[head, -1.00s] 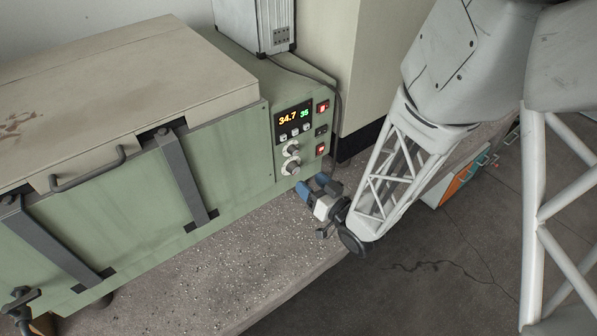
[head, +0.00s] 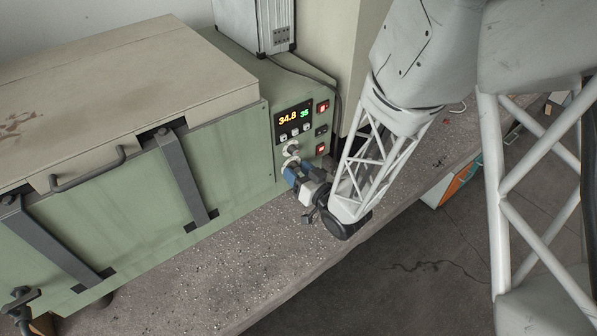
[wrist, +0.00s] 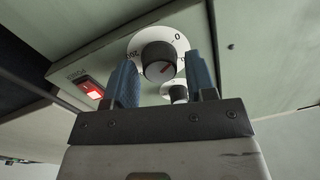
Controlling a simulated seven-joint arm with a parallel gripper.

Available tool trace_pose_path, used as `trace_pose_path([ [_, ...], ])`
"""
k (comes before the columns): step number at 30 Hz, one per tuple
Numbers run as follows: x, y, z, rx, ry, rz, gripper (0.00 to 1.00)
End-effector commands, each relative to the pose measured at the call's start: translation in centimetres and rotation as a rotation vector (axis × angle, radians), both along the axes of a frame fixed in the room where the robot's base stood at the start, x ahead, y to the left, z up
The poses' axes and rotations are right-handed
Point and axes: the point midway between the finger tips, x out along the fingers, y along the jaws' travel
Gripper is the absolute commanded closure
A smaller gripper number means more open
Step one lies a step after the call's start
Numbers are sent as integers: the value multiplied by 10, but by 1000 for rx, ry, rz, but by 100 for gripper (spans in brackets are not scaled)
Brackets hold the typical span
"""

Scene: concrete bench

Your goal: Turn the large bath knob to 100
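The green bath's control panel has two knobs, one above the other. One knob (wrist: 160,62), dark with a light rim and a red pointer line, sits on a white dial in the wrist view. A smaller-looking knob (wrist: 178,92) shows behind it, partly hidden by my gripper. In the head view the upper knob (head: 291,149) is visible and the lower one is mostly covered. My gripper (head: 289,172) is at the lower knob. In the wrist view its blue fingers (wrist: 162,84) are spread, one on each side of the knobs; contact is not clear.
The display (head: 294,118) reads about 34.8 and 35. The bath lid (head: 110,85) is closed. The bench (head: 240,262) is clear in front.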

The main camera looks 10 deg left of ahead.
Motion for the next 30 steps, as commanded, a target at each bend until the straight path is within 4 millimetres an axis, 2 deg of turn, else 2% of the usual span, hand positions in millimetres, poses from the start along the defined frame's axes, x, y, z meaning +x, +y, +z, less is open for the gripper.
trace_pose_path([
  [1,0,0,0,0,0,0,57],
  [6,0,0,0,0,0,0,83],
  [8,0,0,0,0,0,0,89],
  [20,0,0,0,41,40,0,89],
  [30,0,0,-1,189,189,0,89],
])
